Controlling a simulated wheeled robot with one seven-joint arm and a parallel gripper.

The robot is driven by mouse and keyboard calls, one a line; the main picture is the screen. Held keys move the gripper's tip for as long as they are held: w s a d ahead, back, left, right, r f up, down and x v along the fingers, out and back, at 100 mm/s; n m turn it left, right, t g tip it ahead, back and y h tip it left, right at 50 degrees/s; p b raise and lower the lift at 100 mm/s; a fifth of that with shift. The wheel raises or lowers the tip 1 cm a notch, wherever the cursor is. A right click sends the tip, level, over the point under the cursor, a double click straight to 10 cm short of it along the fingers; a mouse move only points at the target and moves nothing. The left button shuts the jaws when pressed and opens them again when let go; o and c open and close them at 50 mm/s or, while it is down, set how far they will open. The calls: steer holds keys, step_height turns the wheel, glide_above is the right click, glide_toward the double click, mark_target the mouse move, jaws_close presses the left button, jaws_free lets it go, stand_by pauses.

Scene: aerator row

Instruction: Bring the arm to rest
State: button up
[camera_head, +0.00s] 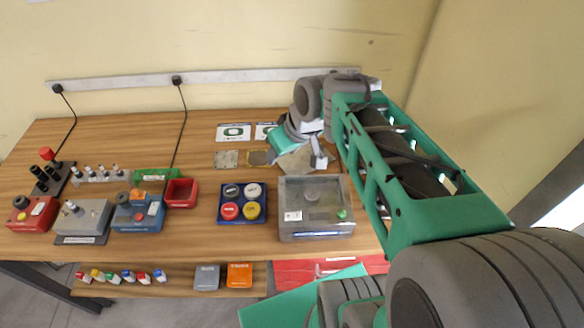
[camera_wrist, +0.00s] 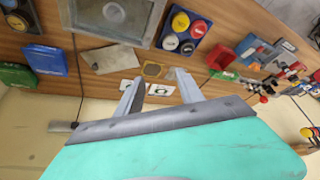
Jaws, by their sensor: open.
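My green and grey arm (camera_head: 400,160) reaches forward over the right part of the wooden table (camera_head: 120,135). My gripper (camera_head: 318,158) hangs above the back right of the table, behind the clear-lidded grey box (camera_head: 315,205). In the wrist view my gripper (camera_wrist: 158,92) has its two grey fingers spread apart with nothing between them. Past the fingertips lie white cards with green marks (camera_wrist: 160,89), a thin square plate with a yellowish centre (camera_wrist: 152,70) and a bare grey-beige plate (camera_wrist: 109,58). Part of the gripper is hidden by my arm in the head view.
A blue tray with four round caps (camera_head: 242,203), a red bin (camera_head: 180,193) and a blue device (camera_head: 138,212) stand left of the box. A green block (camera_wrist: 15,75) and a blue block (camera_wrist: 43,60) show in the wrist view. A wall rail (camera_head: 200,77) runs behind.

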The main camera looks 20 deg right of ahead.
steer(key=s+a+r+m+h, duration=0.1)
steer(key=s+r+m, duration=0.1)
steer(key=s, duration=0.6)
steer(key=shift+r+m+h, duration=0.15)
steer(key=shift+m+h, duration=0.15)
steer(key=shift+m, duration=0.2)
steer(key=shift+a, duration=0.1)
step_height(320, 180, down, 5)
steer(key=b, duration=0.3)
steer(key=shift+r+b, duration=0.2)
steer(key=shift+b, duration=0.15)
